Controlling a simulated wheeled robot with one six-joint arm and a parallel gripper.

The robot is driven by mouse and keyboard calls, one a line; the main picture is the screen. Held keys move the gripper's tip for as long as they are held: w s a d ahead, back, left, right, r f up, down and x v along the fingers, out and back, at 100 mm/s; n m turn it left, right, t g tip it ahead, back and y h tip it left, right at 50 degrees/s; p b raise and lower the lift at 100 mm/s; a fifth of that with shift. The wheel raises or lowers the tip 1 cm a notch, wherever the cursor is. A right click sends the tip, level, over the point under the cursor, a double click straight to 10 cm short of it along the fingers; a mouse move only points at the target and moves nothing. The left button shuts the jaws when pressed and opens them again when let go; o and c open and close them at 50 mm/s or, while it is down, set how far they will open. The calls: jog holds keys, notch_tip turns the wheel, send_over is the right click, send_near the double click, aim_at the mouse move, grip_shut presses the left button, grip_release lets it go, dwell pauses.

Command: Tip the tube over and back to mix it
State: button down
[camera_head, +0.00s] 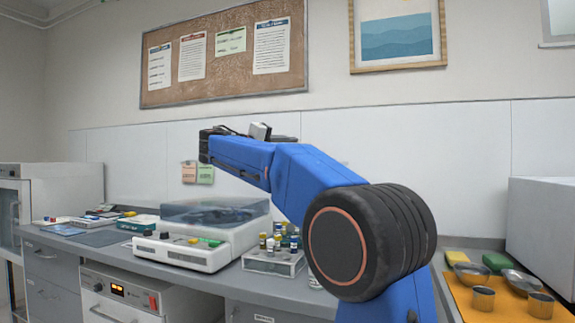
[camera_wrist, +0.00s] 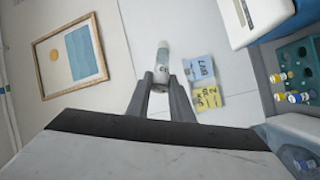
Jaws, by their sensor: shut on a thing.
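The tube (camera_wrist: 163,58) shows in the wrist view as a small pale cylinder with a grey-green end. My gripper (camera_wrist: 161,82) is shut on it, one finger on each side near its lower end in that picture. The wrist view is turned sideways against the room, so the tube lies about level, held in the air in front of the wall. In the head view my raised arm reaches left above the bench. I cannot make out the tube or the fingertips there.
A centrifuge (camera_head: 180,250) with a clear lid and a rack (camera_head: 272,266) of capped vials stand on the grey bench below my arm. An orange mat (camera_head: 470,304) with metal cups and bowls lies at right. Notes (camera_wrist: 204,82) hang on the wall.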

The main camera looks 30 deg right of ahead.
jog(key=m+y, duration=0.1)
jog(key=y, duration=0.2)
jog(key=shift+r+m, duration=0.1)
jog(key=shift+m, duration=0.2)
jog(key=m+y, duration=0.1)
jog(key=y, duration=0.5)
jog(key=m+y, duration=0.1)
jog(key=y, duration=0.1)
jog(key=shift+d+m, duration=0.1)
jog(key=shift+m, duration=0.2)
jog(key=shift+m+t+y, duration=0.4)
jog(key=shift+t+y, duration=0.1)
jog(key=shift+y, duration=1.1)
jog(key=shift+a, duration=0.2)
